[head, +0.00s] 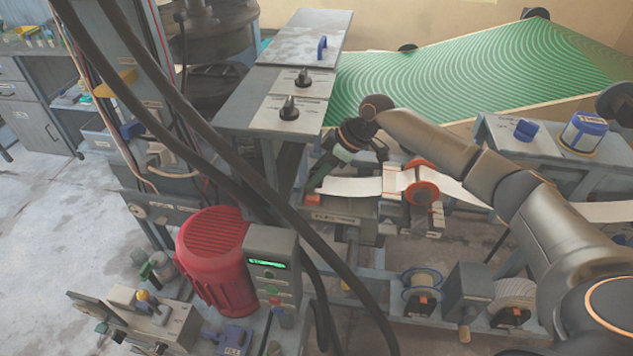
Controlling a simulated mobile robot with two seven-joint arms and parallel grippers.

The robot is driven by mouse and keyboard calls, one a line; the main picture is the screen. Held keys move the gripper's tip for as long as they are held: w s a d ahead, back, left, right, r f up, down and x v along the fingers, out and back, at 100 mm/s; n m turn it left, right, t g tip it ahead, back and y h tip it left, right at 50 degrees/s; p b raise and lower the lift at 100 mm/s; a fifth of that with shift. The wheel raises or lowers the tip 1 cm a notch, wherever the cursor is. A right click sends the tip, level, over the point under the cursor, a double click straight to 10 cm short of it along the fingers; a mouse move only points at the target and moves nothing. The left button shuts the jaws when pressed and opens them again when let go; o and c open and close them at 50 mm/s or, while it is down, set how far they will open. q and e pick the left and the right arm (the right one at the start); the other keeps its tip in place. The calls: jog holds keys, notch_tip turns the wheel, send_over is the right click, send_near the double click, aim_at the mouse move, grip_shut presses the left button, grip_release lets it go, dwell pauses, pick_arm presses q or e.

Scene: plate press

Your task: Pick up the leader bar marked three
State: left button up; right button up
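My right arm comes in from the right. Its gripper (334,166) points down and left, over the near end of a white strip (352,187) on a grey stand. A dark green piece shows at the gripper's tip; I cannot tell whether it is part of the gripper or a held thing, nor whether the fingers are open or shut. I cannot make out a bar marked three. Small blocks with coloured knobs sit on a grey rack (150,318) at the lower left; their marks are too small to read. My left gripper is not in view.
A red motor (216,258) and a grey control box (271,272) stand front centre. Thick black cables (262,205) cross the view. An orange-flanged roll (422,187) sits beside the strip. A green patterned sheet (470,75) lies behind. Open floor shows at the left.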

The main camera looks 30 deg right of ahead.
grip_shut()
jog(key=shift+r, duration=0.15)
